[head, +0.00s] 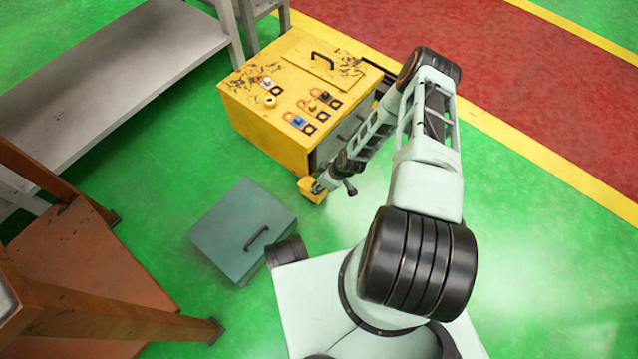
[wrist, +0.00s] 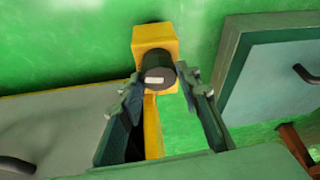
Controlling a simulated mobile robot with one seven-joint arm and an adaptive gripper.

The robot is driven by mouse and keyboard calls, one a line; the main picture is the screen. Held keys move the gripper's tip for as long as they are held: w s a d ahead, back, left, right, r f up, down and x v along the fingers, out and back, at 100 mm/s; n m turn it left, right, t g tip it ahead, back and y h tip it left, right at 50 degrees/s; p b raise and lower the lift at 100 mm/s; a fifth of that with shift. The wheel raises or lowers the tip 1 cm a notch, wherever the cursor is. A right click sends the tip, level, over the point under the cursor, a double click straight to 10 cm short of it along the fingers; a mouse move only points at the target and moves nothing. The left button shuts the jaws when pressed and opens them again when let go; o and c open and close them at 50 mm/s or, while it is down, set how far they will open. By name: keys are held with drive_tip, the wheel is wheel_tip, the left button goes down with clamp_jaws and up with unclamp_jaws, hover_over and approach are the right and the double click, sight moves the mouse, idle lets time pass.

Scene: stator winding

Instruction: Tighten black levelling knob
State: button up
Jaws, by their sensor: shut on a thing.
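The black levelling knob (wrist: 158,78) shows in the wrist view as a short dark cylinder in front of a yellow foot block (wrist: 154,38). My gripper (wrist: 158,88) has one finger on each side of the knob, with the fingertips closed against it. In the head view my gripper (head: 324,186) is low at the near bottom corner of the yellow cabinet (head: 262,122), beside the yellow foot block (head: 308,192). The knob itself is too small and covered to make out there.
A teal case (head: 228,225) with a dark handle lies on the green floor left of my base; it also shows in the wrist view (wrist: 275,75). Small coloured parts lie on the cabinet top. A grey bench (head: 110,75) and brown frame (head: 85,260) stand left. Floor at right is clear.

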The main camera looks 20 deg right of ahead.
drive_tip(key=m, duration=0.1)
drive_tip(key=m+h+p, duration=0.1)
drive_tip(key=m, duration=0.1)
drive_tip(key=shift+s+a+m+t, duration=0.1)
drive_tip(key=shift+a+m+t, duration=0.1)
drive_tip(key=shift+m+t, duration=0.15)
drive_tip(key=m+h, duration=0.1)
drive_tip(key=m, duration=0.2)
drive_tip(key=shift+m+t+h, duration=0.25)
drive_tip(key=shift+h, duration=0.05)
drive_tip(key=m+h, duration=0.1)
drive_tip(key=m, duration=0.2)
drive_tip(key=m+h, duration=0.1)
drive_tip(key=m, duration=0.2)
drive_tip(key=shift+a, duration=0.2)
drive_tip(key=m, duration=0.2)
drive_tip(key=m+g+h+b, duration=0.1)
drive_tip(key=m, duration=0.1)
drive_tip(key=m+h+b, duration=0.1)
drive_tip(key=m, duration=0.1)
drive_tip(key=shift+w+a+m+g, duration=0.1)
drive_tip(key=shift+w+m+g, duration=0.2)
drive_tip(key=shift+w+m, duration=0.1)
drive_tip(key=m, duration=0.2)
drive_tip(key=m+g+h, duration=0.1)
drive_tip(key=m, duration=0.1)
drive_tip(key=shift+g, duration=0.3)
drive_tip(key=shift+m+g, duration=0.6)
drive_tip(key=shift+m, duration=0.9)
